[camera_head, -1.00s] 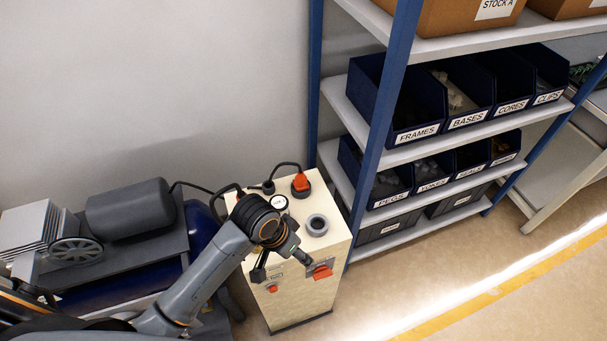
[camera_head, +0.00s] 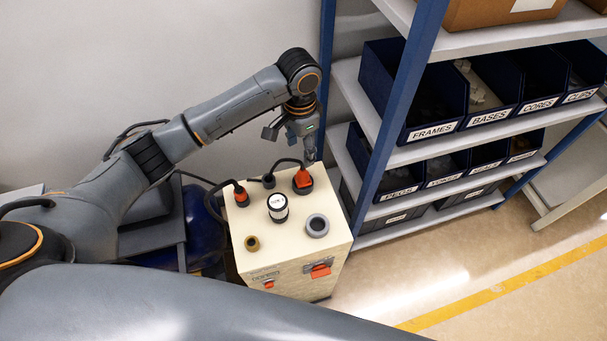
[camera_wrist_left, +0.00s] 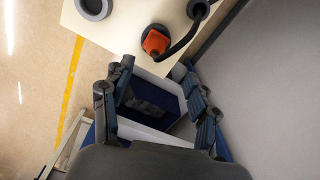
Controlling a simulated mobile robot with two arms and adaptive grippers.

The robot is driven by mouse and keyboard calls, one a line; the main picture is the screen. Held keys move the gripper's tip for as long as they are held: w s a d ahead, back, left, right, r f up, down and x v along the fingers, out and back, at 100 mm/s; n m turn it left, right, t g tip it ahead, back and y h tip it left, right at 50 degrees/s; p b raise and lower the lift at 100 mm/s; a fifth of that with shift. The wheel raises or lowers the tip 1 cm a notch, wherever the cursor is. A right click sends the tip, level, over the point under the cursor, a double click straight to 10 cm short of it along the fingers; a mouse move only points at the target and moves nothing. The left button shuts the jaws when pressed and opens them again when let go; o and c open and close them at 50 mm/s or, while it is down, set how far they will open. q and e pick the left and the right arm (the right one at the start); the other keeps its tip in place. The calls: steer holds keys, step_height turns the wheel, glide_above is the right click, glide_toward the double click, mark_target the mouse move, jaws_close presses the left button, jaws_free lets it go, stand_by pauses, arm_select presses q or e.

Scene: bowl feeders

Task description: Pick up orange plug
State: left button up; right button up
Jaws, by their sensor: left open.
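An orange plug (camera_head: 302,179) with a black cable sits in a dark round socket at the back right of the cream cabinet's top. It also shows in the left wrist view (camera_wrist_left: 155,42), ahead of the fingers. A second orange plug (camera_head: 241,195) with a cable stands at the back left of the top. My left gripper (camera_head: 309,150) is just behind and above the back right plug, partly hidden by its own wrist. In the left wrist view, its fingers (camera_wrist_left: 157,68) are spread with nothing between them. My right gripper is not in view.
The cream cabinet (camera_head: 285,255) also carries a white-topped gauge (camera_head: 277,205), a grey ring (camera_head: 317,225) and a brass fitting (camera_head: 252,243). A shelf rack with a blue post (camera_head: 384,150) and labelled bins stands close on the right. A wall is behind.

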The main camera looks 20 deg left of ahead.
mark_target(301, 170)
arm_select(q)
step_height(301, 170, down, 4)
steer(key=shift+d+f+p, duration=0.1)
steer(key=shift+f+p, duration=0.35)
steer(key=f, duration=0.1)
steer(key=f+p, duration=0.1)
steer(key=f, duration=0.1)
steer(key=shift+s+d+f, duration=0.15)
steer(key=shift+s+f, duration=0.15)
steer(key=shift+s, duration=0.05)
steer(key=shift+f, duration=0.55)
jaws_close()
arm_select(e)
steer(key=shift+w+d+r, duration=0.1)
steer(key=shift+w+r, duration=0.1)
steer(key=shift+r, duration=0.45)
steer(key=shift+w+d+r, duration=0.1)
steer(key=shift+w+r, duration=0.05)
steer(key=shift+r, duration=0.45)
